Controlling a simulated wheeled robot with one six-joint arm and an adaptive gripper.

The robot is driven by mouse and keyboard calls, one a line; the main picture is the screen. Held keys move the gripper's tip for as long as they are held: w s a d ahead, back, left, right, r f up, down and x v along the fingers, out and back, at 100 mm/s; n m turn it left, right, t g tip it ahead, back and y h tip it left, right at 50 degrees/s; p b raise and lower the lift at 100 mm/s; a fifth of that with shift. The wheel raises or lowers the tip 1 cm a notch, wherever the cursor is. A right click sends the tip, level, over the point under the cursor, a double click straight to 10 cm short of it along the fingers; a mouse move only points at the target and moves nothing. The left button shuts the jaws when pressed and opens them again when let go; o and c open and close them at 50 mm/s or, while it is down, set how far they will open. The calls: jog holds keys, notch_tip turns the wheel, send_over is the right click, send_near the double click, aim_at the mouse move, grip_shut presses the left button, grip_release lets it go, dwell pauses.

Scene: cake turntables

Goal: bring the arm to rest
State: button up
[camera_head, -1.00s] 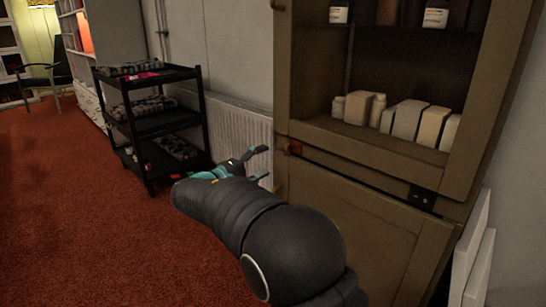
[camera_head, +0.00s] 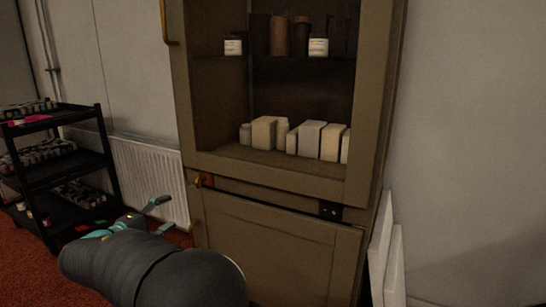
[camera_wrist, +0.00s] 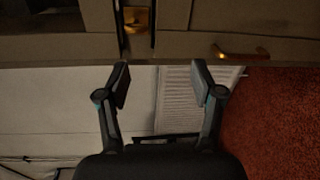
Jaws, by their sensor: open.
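My arm reaches in from the bottom of the head view, with my gripper (camera_head: 132,214) at its far end, in front of the radiator and left of the cabinet. In the wrist view my gripper (camera_wrist: 162,85) shows two dark fingers spread apart with nothing between them. The fingers stand apart from the radiator and the cabinet in the head view. The near part of the arm runs out of the picture at the bottom.
A brown cabinet (camera_head: 280,235) with boxes (camera_head: 312,137) and jars stands in the middle. A black shelf cart (camera_head: 70,165) is at the left, a white radiator (camera_head: 150,178) behind my gripper. White panels (camera_head: 385,255) lean at the right. Red carpet (camera_head: 25,275) lies at lower left.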

jog(key=s+d+f+n+g, duration=0.1)
jog(key=s+d+f+g, duration=0.3)
jog(key=f, duration=0.5)
jog(key=s+d+f+m+g+y+p, duration=0.1)
jog(key=s+d+g, duration=0.2)
jog(key=d, duration=0.4)
jog(key=s+d+m+g, duration=0.1)
jog(key=s+d+g, duration=0.1)
jog(key=d, duration=0.4)
jog(key=s+d+r+m+y+p, duration=0.1)
jog(key=s+d+r+m, duration=0.3)
jog(key=d, duration=0.6)
jog(key=s+d+r+m+y+p, duration=0.2)
jog(key=s+d+r+m, duration=0.3)
jog(key=s+d, duration=0.4)
jog(key=s+d+r+m+g+y+p, duration=0.1)
jog(key=s+d+r+m+y+p, duration=0.1)
jog(key=s+d+r+m, duration=0.2)
jog(key=s+d, duration=0.3)
jog(key=d, duration=0.5)
jog(key=shift+r+m, duration=0.35)
jog(key=shift+m, duration=0.05)
